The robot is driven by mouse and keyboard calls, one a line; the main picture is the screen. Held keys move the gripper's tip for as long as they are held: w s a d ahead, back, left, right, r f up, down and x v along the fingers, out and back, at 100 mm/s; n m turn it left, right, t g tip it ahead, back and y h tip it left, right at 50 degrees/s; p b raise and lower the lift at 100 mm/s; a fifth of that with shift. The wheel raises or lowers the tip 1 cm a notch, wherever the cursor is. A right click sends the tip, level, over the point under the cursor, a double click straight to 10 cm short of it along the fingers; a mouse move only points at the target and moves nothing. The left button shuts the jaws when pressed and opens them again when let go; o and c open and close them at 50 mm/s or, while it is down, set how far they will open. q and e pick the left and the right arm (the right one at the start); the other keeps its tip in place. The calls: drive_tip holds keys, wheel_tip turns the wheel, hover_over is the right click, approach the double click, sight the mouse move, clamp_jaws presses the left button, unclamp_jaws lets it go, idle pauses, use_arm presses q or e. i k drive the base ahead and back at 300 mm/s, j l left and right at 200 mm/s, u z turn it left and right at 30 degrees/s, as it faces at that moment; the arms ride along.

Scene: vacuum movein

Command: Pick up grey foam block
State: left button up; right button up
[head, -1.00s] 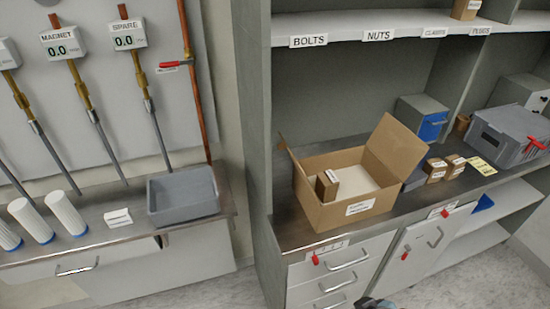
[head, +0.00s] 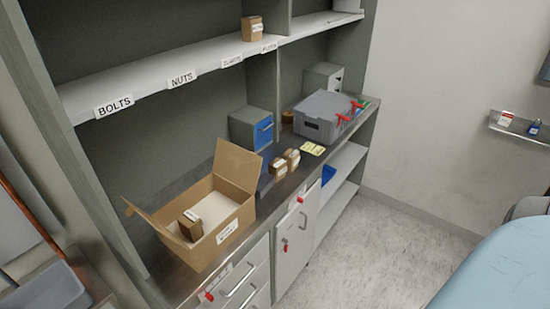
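I cannot make out a grey foam block for certain. An open cardboard box (head: 232,232) stands on the counter with its flaps up. A pale flat surface (head: 212,208) shows inside it, and I cannot tell if this is foam or the lining. A small brown carton (head: 190,226) sits in the box at its near left. A dark grey-blue item behind the box is partly hidden. Neither of my grippers is in view.
Along the counter (head: 187,286) stand a blue-fronted drawer unit (head: 251,130), small cartons (head: 292,158) and a grey case (head: 322,115) with red latches. A grey bin (head: 45,292) is at lower left. A light-blue surface (head: 500,268) fills the lower right. The floor (head: 400,235) between is clear.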

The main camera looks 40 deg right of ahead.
sight(266, 181)
drive_tip(key=z, duration=1.1)
